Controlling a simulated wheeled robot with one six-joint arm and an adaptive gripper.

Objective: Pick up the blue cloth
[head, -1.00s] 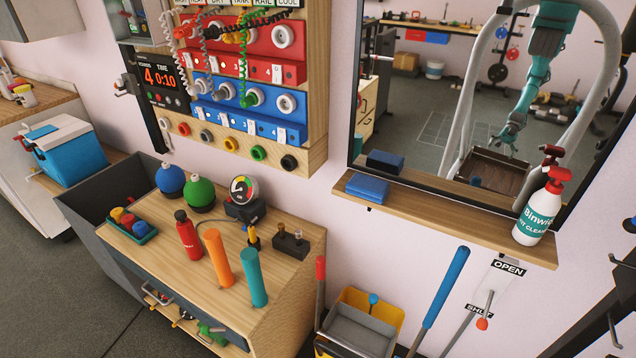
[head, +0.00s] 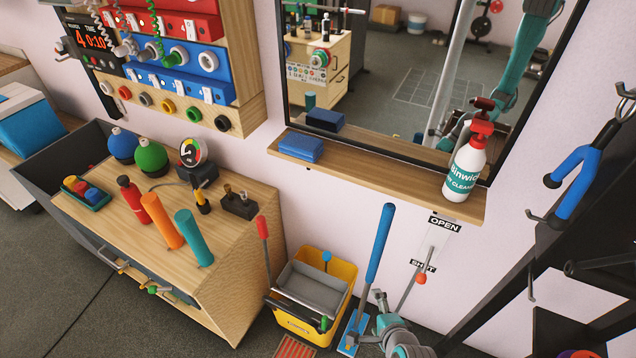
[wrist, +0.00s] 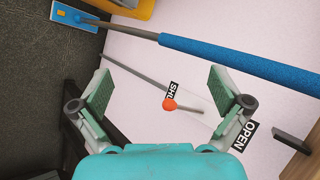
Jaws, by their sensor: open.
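The blue cloth (head: 301,148) lies folded on the left end of the wooden shelf (head: 375,172) under the mirror in the head view. Its reflection shows in the mirror just behind it. My gripper (wrist: 168,100) is open and empty in the wrist view, its two green-padded fingers spread apart before the wall. Between the fingers show the red-tipped lever and part of the SHUT label. In the head view part of my arm shows at the bottom, well below the shelf. The cloth is not in the wrist view.
A spray bottle (head: 466,165) stands at the shelf's right end. A blue-handled mop (head: 380,243) leans upright below the shelf, beside a yellow bucket (head: 340,303). A wooden cabinet (head: 232,305) with bottles stands at left. A rack with hooks is at right. The shelf's middle is clear.

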